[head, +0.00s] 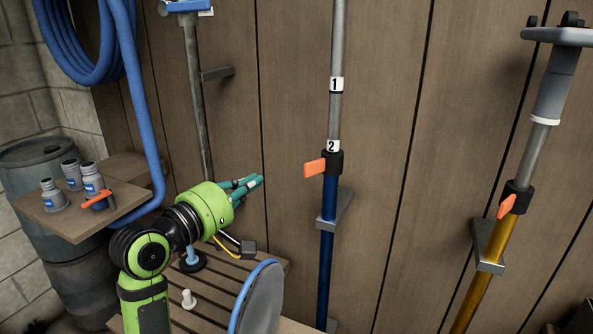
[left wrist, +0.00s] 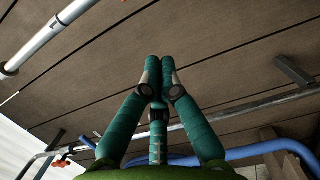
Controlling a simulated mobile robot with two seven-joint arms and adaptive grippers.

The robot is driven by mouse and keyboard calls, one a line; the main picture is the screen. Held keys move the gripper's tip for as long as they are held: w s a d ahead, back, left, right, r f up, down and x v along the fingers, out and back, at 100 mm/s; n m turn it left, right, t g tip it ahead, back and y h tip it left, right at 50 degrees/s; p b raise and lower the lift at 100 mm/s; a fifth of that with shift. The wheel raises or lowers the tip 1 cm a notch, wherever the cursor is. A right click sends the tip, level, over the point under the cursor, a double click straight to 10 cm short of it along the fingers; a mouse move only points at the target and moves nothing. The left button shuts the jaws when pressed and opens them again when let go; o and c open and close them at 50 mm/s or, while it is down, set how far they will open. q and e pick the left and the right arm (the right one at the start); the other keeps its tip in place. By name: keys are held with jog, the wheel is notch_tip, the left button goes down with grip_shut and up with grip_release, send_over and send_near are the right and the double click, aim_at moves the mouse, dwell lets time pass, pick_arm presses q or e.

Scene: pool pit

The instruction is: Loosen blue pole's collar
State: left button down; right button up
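The blue pole (head: 326,248) stands upright against the plank wall in the head view, with a grey upper tube (head: 337,50) marked 1 and 2. Its black collar (head: 336,161) sits just below the 2 mark. The collar's orange lever (head: 314,168) sticks out to the left. My left gripper (head: 260,181) is left of the lever and slightly lower in the picture, apart from it. In the left wrist view its teal fingers (left wrist: 160,62) are drawn together at the tips, with nothing visible between them. My right gripper is not in view.
A yellow pole (head: 485,262) with its own orange lever (head: 506,206) stands at right. A grey pole (head: 193,100) and blue hose (head: 135,75) are at left. A shelf (head: 55,222) holds several bottles. A slatted bench (head: 215,293) is below my gripper.

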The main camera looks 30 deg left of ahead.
aim_at(325, 165)
pick_arm(q)
jog(key=shift+w, duration=0.1)
jog(key=w+d+p, duration=0.1)
jog(key=w+p, duration=0.1)
jog(key=w, duration=0.8)
jog(key=d, duration=0.1)
jog(key=s+d+p, duration=0.1)
jog(key=s+d, duration=0.1)
jog(key=d, duration=0.1)
jog(key=shift+f, duration=0.1)
jog(key=shift+a, duration=0.1)
